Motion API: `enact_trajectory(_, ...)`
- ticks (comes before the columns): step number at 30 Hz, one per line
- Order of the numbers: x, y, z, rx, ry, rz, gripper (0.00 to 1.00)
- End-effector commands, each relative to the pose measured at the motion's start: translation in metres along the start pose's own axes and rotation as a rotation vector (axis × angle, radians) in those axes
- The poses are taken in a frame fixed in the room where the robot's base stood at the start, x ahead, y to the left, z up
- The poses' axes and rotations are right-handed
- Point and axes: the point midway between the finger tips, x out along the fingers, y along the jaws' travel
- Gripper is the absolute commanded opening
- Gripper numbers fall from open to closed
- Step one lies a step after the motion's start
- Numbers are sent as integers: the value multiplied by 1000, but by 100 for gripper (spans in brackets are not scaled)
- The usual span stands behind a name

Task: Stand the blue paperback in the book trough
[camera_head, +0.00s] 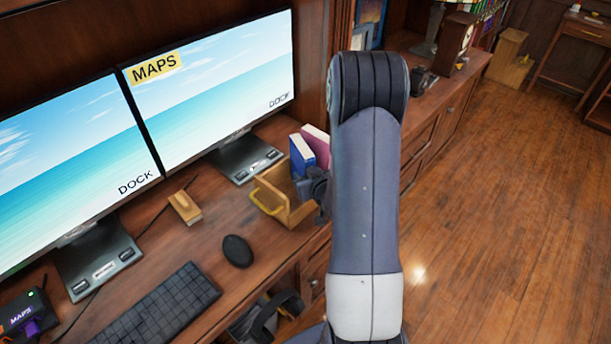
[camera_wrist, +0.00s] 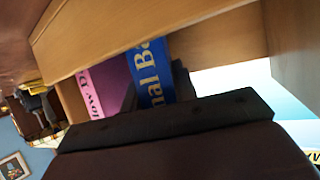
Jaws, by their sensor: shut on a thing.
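The blue paperback (camera_head: 301,157) stands roughly upright at the wooden book trough (camera_head: 296,212), its lower part hidden behind the trough wall and my gripper. My gripper (camera_head: 318,184) is at its right side, partly hidden by my arm. In the wrist view the blue spine with gold letters (camera_wrist: 149,72) is close ahead, between wooden trough walls (camera_wrist: 215,45). Dark finger parts (camera_wrist: 182,80) show beside it, and my gripper is shut on the blue paperback. Whether its bottom edge rests on the trough floor is hidden.
A pink book (camera_head: 318,143) stands just behind the blue one; it also shows in the wrist view (camera_wrist: 92,88). Two monitors (camera_head: 215,85) stand to the left. A mouse (camera_head: 237,250), keyboard (camera_head: 158,308) and small wooden block (camera_head: 185,207) lie on the desk.

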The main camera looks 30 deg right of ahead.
Motion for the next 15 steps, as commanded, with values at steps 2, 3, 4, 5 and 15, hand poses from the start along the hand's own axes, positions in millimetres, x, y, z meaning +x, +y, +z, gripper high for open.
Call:
enact_trajectory(2,2,0,2,-1,2,0,0)
enact_trajectory(3,1,0,2,0,0,0,30)
enact_trajectory(4,1,0,2,0,0,0,33)
enact_trajectory(5,1,0,2,0,0,0,35)
enact_trajectory(15,1,0,1,0,0,0,49)
